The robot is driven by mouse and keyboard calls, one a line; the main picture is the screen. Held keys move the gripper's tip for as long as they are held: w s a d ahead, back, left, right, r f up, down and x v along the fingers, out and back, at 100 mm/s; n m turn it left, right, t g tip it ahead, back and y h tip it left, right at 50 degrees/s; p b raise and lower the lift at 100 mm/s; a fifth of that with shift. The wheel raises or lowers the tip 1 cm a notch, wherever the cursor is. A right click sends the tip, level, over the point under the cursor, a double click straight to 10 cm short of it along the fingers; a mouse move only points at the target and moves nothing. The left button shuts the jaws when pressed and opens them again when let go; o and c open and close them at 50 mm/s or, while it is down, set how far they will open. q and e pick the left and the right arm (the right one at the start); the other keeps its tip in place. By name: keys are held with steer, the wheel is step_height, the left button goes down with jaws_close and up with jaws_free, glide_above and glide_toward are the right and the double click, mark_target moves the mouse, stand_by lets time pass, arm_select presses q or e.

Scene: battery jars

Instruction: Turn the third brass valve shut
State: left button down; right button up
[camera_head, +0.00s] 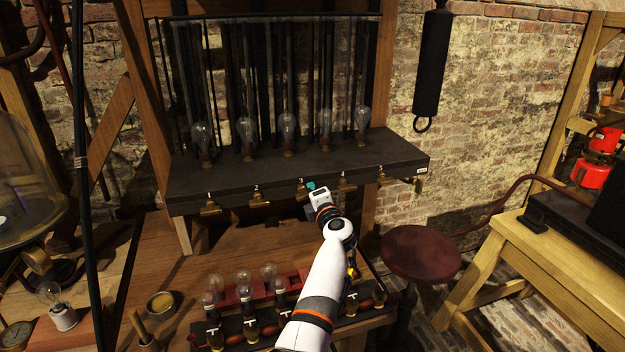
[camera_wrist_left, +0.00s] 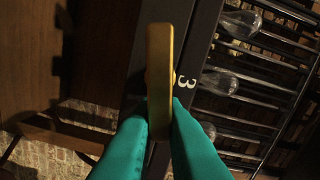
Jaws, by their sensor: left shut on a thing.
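The third brass valve (camera_head: 300,194) sits on the front face of a dark shelf (camera_head: 400,160), below the label 3. In the left wrist view its brass handle (camera_wrist_left: 159,60) runs nearly upright in the picture, roughly along the shelf edge, beside the label. My left gripper (camera_head: 312,187) is at this valve; its teal fingers (camera_wrist_left: 162,115) are shut on the lower end of the handle. The fingers and wrist hide part of the valve in the head view. My right gripper is not in view.
Other brass valves, including the first (camera_head: 210,208), second (camera_head: 259,201) and fourth (camera_head: 347,187), line the same shelf front. Glass bulbs (camera_head: 287,130) stand on the shelf. More bulbs and a red rack stand below on the bench. A round stool (camera_head: 420,252) is to the right.

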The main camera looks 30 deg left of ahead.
arm_select(q)
steer(key=shift+f+m+p, duration=0.2)
steer(key=shift+m+p, duration=0.35)
steer(key=shift+m, duration=0.15)
steer(key=shift+f+m+p, duration=0.15)
steer(key=shift+m+p, duration=0.35)
steer(key=shift+m, duration=0.2)
steer(key=shift+f, duration=0.1)
steer(key=c, duration=1.5)
jaws_free()
steer(key=shift+d, duration=0.1)
